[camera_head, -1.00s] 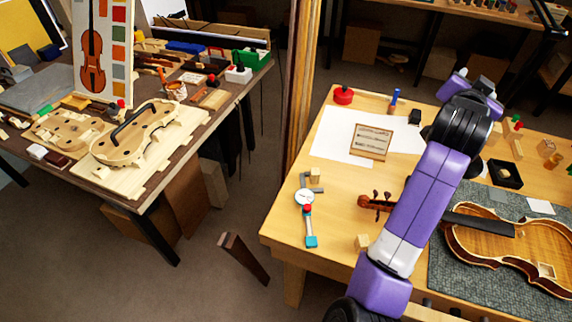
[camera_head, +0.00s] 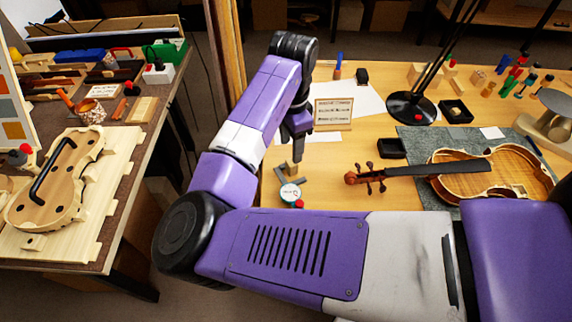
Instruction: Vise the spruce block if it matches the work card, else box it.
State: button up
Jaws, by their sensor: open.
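My gripper (camera_head: 297,152) points down above the dial gauge (camera_head: 290,189) near the bench's left edge. It is open; its fingers are small and partly merged with the gauge behind. The work card (camera_head: 333,114), with lines of writing too small to read, stands on white paper behind the gripper. An open black box (camera_head: 455,111) stands at the back, and a smaller black tray (camera_head: 391,149) lies nearer, by the violin. I cannot identify a vise with certainty.
A black lamp (camera_head: 411,108) stands behind. Several wooden blocks and coloured tools stand at the back right. A second bench with a violin mould (camera_head: 62,185) is at left.

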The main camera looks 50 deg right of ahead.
aim_at(292, 167)
jog(key=shift+s+f+p, duration=0.2)
jog(key=shift+f+p, duration=0.1)
jog(key=shift+f, duration=3.25)
grip_shut()
